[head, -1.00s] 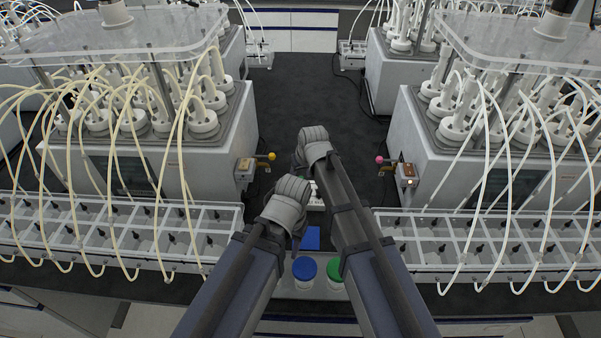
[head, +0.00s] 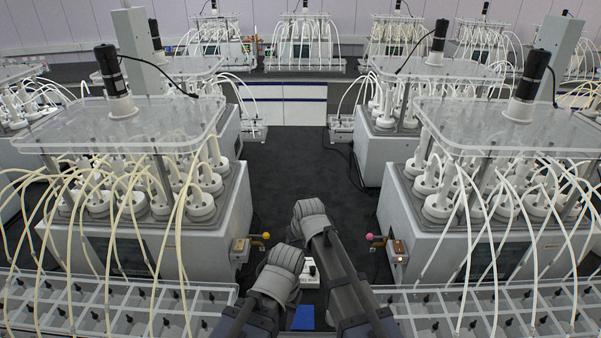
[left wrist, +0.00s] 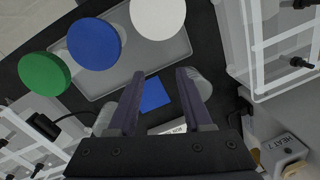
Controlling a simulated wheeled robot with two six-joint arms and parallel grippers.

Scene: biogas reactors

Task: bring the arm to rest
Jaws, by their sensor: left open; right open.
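My right gripper (head: 311,217) is at the end of the arm reaching up the middle of the head view. Its wrist hides most of the jaws; it is open and I see nothing held. My left arm's wrist (head: 276,274) is just left of it and lower. In the left wrist view my left gripper (left wrist: 160,74) is open, with its two dark fingers apart and nothing between them. A blue square (left wrist: 156,95) shows beyond the fingers. Past the fingertips are a green lid (left wrist: 45,74), a blue lid (left wrist: 95,44) and a white lid (left wrist: 158,14).
The lids are over a grey tray (left wrist: 120,83). A left reactor (head: 205,240) and a right reactor (head: 400,225) flank my arms, with tubes running to racks (head: 70,310) in front. Valves with a yellow knob (head: 265,236) and a pink knob (head: 369,237) face the dark open strip between.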

